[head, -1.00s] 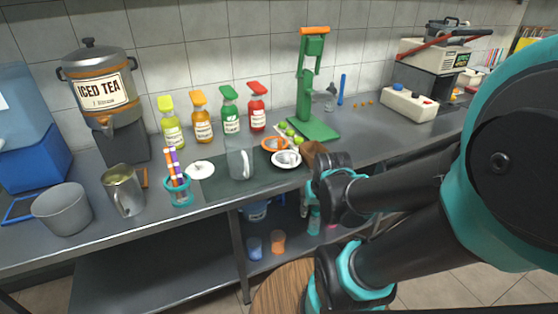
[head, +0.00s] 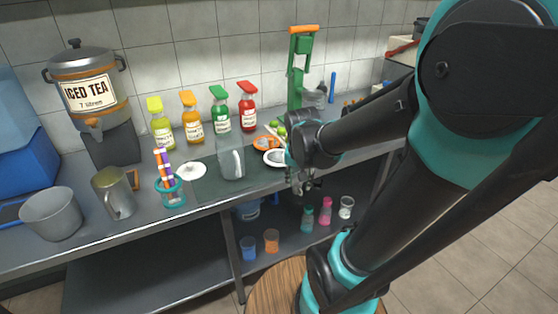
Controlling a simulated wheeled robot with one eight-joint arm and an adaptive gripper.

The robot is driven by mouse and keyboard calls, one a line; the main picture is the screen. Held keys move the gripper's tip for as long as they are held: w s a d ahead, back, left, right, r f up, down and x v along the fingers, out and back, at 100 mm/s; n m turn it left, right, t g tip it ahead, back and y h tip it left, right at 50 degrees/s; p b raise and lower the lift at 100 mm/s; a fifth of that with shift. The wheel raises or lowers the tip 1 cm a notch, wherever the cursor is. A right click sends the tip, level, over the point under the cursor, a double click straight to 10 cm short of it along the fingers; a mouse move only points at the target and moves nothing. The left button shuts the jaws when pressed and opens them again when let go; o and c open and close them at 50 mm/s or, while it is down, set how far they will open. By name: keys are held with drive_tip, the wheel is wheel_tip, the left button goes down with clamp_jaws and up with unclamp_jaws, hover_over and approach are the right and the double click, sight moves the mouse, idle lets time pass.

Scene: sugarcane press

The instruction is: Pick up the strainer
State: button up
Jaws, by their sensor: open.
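Two round, shallow, strainer-like pieces lie on the counter right of the glass pitcher. One has an orange rim (head: 264,143). The other has a white rim (head: 272,158) and lies nearer the front edge, its right side partly hidden by my arm. I cannot tell for certain which is the strainer. My gripper (head: 308,187) is small in view. It hangs open in front of the counter's front edge, to the right of and below the white-rimmed piece, apart from it and holding nothing that I can see.
A clear glass pitcher (head: 231,160) stands just left of the two pieces. Colored bottles (head: 221,110) line the wall behind. A green press (head: 300,75) stands behind my arm with limes (head: 279,129) by it. Cups and bottles (head: 307,219) stand on the lower shelf.

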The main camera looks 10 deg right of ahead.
sight(279, 155)
drive_tip(key=w+a+r+m+g+h, duration=0.1)
drive_tip(key=w+a+r+m+h, duration=0.1)
drive_tip(key=w+a+r+m, duration=0.35)
drive_tip(key=w+a+r+m+g+h, duration=0.1)
drive_tip(key=w+a+r+m+h, duration=0.15)
drive_tip(key=w+r+m, duration=0.6)
drive_tip(key=shift+n+y, duration=0.35)
drive_tip(key=shift+n, duration=0.55)
drive_tip(key=x, duration=1.7)
drive_tip(key=shift+w+a, duration=0.15)
drive_tip(key=shift+w, duration=0.15)
clamp_jaws()
